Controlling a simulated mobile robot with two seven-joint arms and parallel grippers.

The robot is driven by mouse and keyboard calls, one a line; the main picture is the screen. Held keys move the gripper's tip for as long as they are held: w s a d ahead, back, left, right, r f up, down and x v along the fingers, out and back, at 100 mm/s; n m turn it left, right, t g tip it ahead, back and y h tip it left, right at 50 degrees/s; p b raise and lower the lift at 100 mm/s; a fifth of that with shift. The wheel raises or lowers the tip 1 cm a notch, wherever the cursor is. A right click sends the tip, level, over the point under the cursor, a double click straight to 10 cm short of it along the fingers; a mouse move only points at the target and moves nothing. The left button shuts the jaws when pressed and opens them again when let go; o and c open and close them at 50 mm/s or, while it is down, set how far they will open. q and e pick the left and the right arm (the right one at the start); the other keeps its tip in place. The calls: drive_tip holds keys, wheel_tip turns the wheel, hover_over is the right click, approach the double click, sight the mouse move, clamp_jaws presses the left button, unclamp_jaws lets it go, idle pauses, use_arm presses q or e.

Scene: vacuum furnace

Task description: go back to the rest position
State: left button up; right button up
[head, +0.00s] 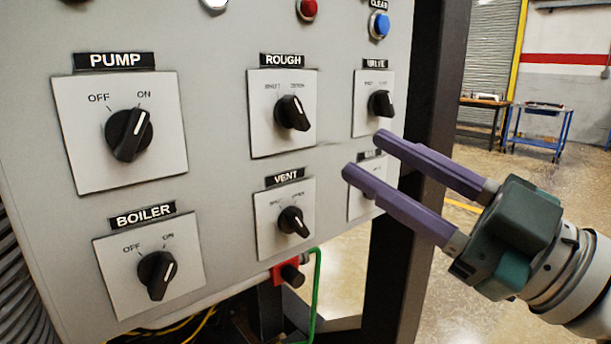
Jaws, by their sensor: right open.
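My right gripper (362,155) comes in from the right with two long purple fingers spread apart and nothing between them. Its fingertips are in front of the right side of the grey control panel (220,160), below the VALVE knob (381,104) and to the right of the VENT knob (292,221). The fingers hide most of a lower right switch plate and its label. I cannot tell whether the fingertips touch the panel. My left gripper is not in view.
The panel also carries the PUMP knob (129,134), BOILER knob (157,275), ROUGH knob (292,113), a red button (308,9) and a blue button (379,25). A dark post (432,90) stands at its right edge. Open floor and a blue table (541,130) lie beyond.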

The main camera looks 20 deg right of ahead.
drive_tip(key=shift+v, duration=0.85)
wheel_tip(320, 180, down, 5)
drive_tip(key=s+d+m+g+h+p, duration=0.2)
drive_tip(key=m+g+h+p, duration=0.3)
drive_tip(key=m+h+p, duration=0.4)
drive_tip(key=s+a+m+g+h+p, duration=0.2)
drive_tip(key=s+g+p, duration=0.3)
drive_tip(key=s+g, duration=0.8)
wheel_tip(320, 180, up, 36)
drive_tip(key=s+t+p, duration=0.2)
drive_tip(key=t+p, duration=0.1)
drive_tip(key=p, duration=3.4)
drive_tip(key=shift+s+r, duration=0.2)
drive_tip(key=shift+s, duration=0.15)
